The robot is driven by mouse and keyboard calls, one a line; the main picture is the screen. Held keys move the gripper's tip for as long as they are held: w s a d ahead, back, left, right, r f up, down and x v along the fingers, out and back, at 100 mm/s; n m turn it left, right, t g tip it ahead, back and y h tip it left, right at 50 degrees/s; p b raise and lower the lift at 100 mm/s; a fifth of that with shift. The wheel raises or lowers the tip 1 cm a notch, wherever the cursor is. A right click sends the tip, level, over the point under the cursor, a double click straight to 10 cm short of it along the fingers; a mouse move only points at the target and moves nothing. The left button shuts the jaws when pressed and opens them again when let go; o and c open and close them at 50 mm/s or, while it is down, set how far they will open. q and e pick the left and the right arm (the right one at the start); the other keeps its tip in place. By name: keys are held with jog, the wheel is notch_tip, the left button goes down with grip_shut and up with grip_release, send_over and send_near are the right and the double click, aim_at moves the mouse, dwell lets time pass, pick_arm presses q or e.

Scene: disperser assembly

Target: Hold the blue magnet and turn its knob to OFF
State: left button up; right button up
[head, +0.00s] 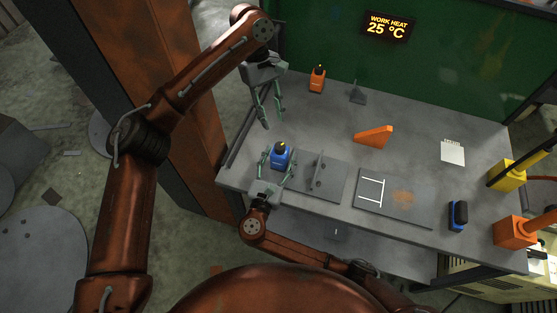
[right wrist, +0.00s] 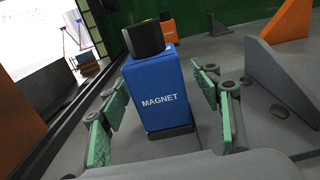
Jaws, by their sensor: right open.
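The blue magnet (head: 280,159) stands upright at the left front of the table, with a black knob (head: 280,147) on top. In the right wrist view the block (right wrist: 161,90) reads "MAGNET" and its dark knob (right wrist: 146,39) is in full view; its setting cannot be read. My right gripper (head: 280,162) is open, its green-padded fingers on both sides of the magnet. In the right wrist view (right wrist: 161,108) gaps show between pads and block. My left gripper (head: 273,120) hangs above and behind the magnet, fingers apart and empty, pointing down.
A grey plate with an upright fin (head: 318,172) sits just right of the magnet. An orange magnet-like block (head: 317,79) stands at the back, near a grey scraper-like piece (head: 357,93). An orange wedge (head: 374,136) is mid-table. A dark-and-blue item (head: 458,215) lies at the right front.

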grip_shut()
dwell(0.7)
dwell(0.8)
dwell(0.5)
